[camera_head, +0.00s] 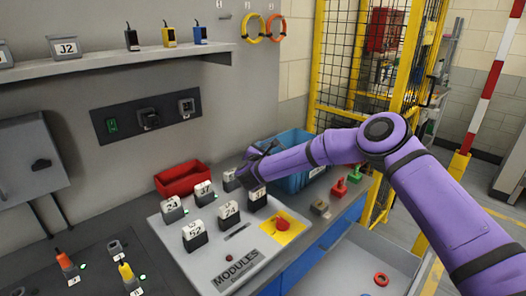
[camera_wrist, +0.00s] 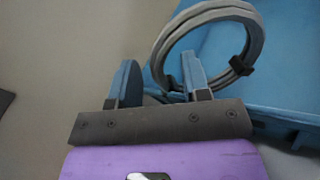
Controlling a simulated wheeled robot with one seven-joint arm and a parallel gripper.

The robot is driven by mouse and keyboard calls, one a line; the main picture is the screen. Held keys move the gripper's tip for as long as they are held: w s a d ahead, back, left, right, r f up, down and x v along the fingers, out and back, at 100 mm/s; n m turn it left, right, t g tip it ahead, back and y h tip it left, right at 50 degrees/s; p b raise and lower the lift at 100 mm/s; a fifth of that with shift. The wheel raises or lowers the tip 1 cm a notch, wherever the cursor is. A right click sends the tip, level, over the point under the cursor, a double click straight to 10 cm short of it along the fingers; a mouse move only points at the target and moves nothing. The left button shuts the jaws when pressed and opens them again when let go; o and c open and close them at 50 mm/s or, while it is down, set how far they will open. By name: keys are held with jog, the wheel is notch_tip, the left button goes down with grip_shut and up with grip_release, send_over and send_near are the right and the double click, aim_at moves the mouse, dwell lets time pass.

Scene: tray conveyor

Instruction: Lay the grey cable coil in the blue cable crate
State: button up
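The grey cable coil (camera_wrist: 244,18) shows in the wrist view as a ring of several turns with dark ties, beyond my gripper. Its left side appears between my fingers, and the right finger overlaps the ring. Whether they touch is unclear. My gripper (camera_wrist: 158,75) has its two blue fingers apart, with a gap visible beside the coil. The blue cable crate (camera_wrist: 290,65) fills the right of the wrist view. In the head view the crate (camera_head: 297,141) stands on the bench, partly behind my arm, with my gripper (camera_head: 262,153) at its left side. The coil cannot be made out there.
A red bin (camera_head: 182,178) stands left of the crate. A panel with numbered modules (camera_head: 222,262) lies in front of it. Yellow (camera_head: 248,36) and orange (camera_head: 270,34) coils hang on the wall. Red and green items (camera_head: 339,188) stand right of the crate.

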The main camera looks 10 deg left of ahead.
jog(key=shift+d+f, duration=0.15)
jog(key=shift+f, duration=0.15)
